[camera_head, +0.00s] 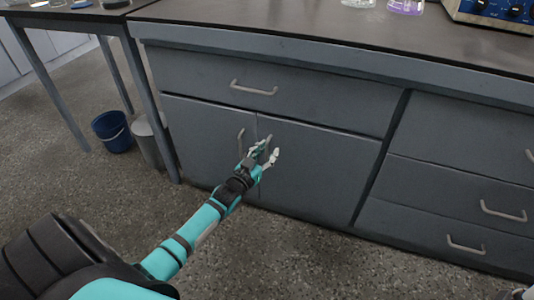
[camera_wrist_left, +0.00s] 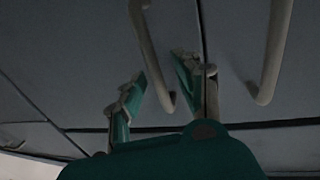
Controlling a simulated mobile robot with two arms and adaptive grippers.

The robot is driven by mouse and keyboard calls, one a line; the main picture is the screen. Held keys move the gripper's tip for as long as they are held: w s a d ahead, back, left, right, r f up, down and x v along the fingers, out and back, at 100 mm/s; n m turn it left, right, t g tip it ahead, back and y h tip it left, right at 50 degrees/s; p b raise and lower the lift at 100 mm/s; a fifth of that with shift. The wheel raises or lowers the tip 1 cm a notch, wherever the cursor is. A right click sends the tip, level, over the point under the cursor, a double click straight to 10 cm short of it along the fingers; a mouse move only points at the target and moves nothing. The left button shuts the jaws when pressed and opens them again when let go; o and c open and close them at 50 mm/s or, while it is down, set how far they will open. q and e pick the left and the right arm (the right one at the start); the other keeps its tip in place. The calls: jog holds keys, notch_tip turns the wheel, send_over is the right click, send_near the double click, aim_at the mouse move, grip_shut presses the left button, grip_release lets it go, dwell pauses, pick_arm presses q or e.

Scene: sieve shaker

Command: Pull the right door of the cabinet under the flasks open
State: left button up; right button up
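The cabinet's right door (camera_head: 315,170) is grey and shut, flush beside the left door (camera_head: 200,135). My left gripper (camera_head: 268,152) is open in front of the right door's handle, near the gap between the doors. In the left wrist view, the right door's bar handle (camera_wrist_left: 152,50) runs between the two spread fingers of my left gripper (camera_wrist_left: 158,78). I cannot tell whether a finger touches it. The left door's handle (camera_head: 241,141) is free and also shows in the wrist view (camera_wrist_left: 272,55). A pale bit at the head view's bottom right corner may be my right gripper.
A drawer (camera_head: 320,93) with a handle is above the doors, and more drawers (camera_head: 460,190) are at the right. Flasks (camera_head: 405,6) and a blue device (camera_head: 495,12) stand on the counter. A blue bucket (camera_head: 112,131) and a grey bin (camera_head: 146,145) stand left. The floor in front is clear.

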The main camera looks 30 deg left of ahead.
pick_arm(q)
grip_shut()
dwell(0.6)
